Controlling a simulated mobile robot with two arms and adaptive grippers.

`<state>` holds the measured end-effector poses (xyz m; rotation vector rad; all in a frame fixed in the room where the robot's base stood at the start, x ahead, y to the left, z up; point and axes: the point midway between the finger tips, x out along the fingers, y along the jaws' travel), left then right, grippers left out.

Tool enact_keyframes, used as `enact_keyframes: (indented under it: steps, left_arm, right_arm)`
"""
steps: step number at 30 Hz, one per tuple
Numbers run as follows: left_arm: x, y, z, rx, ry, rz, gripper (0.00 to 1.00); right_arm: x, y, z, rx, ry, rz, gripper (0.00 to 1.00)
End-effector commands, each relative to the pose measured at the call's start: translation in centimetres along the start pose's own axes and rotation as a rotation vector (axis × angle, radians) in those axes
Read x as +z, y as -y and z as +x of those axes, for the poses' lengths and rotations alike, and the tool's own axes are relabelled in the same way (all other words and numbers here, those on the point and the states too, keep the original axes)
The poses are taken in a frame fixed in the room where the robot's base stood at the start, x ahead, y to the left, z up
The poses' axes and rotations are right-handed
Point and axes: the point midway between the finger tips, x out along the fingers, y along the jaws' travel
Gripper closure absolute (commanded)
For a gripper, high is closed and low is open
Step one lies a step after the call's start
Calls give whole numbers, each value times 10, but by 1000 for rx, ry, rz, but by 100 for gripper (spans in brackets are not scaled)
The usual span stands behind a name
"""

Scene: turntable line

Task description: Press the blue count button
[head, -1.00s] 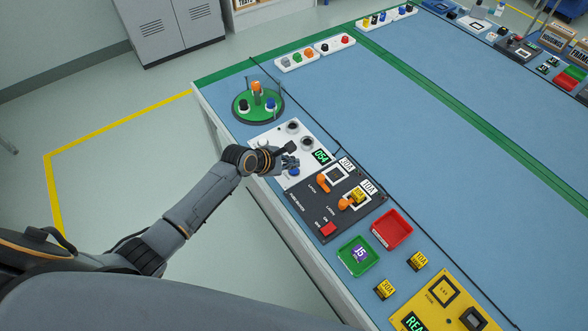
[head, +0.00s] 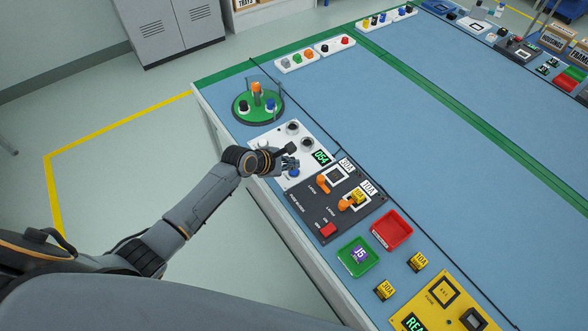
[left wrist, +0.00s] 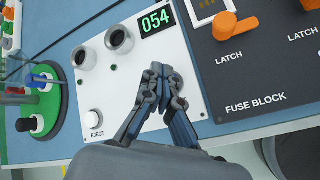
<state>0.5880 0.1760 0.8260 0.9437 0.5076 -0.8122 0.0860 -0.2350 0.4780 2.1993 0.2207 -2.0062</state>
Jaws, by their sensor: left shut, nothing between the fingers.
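The blue count button (head: 294,173) shows partly at the near edge of the white panel (head: 262,139), right beside my left gripper's fingers. My left gripper (head: 290,164) is shut and empty, over the panel close to the button. I cannot tell from the head view whether it touches the button. In the left wrist view my left gripper (left wrist: 160,72) covers the middle of the white panel (left wrist: 99,85), and the button is hidden behind it. The green display (left wrist: 156,20) reads 054. My right gripper is not in view.
The white eject button (left wrist: 96,117) and two round sockets share the panel. The black fuse block (head: 308,201), with orange latches, adjoins it on the right. A green turntable (head: 243,112) with coloured pegs stands to the left. A red tray (head: 403,217) and green tray (head: 372,262) lie nearer.

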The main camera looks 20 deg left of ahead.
Motion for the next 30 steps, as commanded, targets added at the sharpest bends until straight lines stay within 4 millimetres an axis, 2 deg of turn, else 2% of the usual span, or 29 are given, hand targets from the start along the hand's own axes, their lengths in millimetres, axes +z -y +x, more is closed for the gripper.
enact_keyframes:
  steps: [30]
  left_arm:
    - [-6, 6, 8, 0, 0, 0, 100]
  right_arm:
    - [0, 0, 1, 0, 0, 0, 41]
